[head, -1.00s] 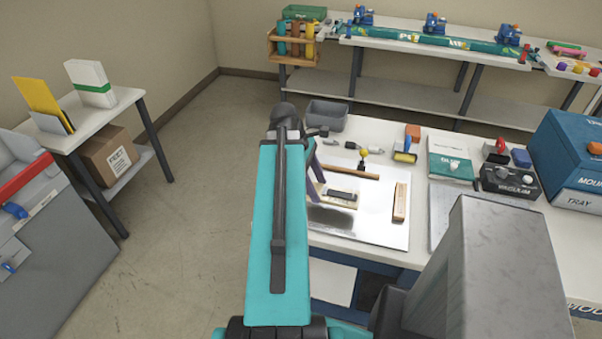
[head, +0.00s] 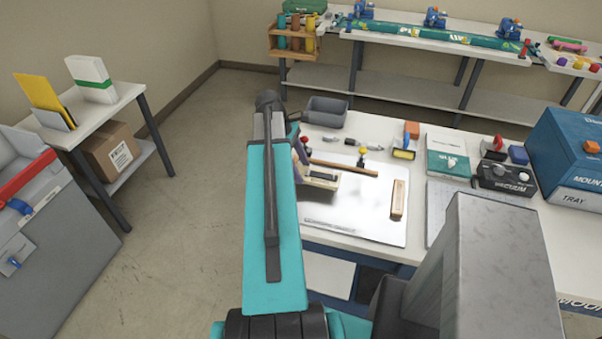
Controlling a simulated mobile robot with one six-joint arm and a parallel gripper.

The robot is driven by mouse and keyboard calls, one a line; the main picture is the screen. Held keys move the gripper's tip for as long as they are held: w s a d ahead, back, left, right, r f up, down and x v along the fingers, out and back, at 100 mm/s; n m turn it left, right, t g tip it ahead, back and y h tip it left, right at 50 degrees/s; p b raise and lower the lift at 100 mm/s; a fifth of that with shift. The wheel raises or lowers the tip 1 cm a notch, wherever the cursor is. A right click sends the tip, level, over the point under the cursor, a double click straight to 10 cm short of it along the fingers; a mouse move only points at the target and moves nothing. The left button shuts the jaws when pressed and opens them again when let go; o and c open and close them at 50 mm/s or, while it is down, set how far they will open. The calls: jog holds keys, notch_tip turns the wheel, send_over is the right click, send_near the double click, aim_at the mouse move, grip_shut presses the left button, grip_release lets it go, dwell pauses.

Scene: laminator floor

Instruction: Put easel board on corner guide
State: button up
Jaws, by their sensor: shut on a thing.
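A small cream board with a dark strip (head: 322,177), which I take for the easel board, shows just right of my arm. My gripper (head: 302,158) is mostly hidden behind the arm and is shut on the board's left side. The board looks held over the pale, shiny sheet (head: 350,217) on the table. Two wooden bars, one along the back (head: 344,167) and one at the right (head: 398,200), form what looks like the corner guide. The board is left of the right bar and close to the back bar. Its exact height is unclear.
Behind the guide stand a grey bin (head: 326,112), a yellow-faced tool (head: 403,155) and a green book (head: 447,157). A vacuum box (head: 505,182) and a large blue box (head: 575,155) stand at the right. The sheet's front middle is clear.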

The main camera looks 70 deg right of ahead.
jog(key=shift+f+p, duration=0.85)
jog(key=shift+f, duration=0.9)
jog(key=o, duration=1.1)
jog(key=shift+f, duration=0.1)
jog(key=shift+c, duration=0.2)
jog(key=shift+r, duration=0.2)
jog(key=b+v, duration=0.3)
jog(key=v, duration=0.9)
jog(key=shift+b, duration=0.4)
jog(key=shift+s+a, duration=0.1)
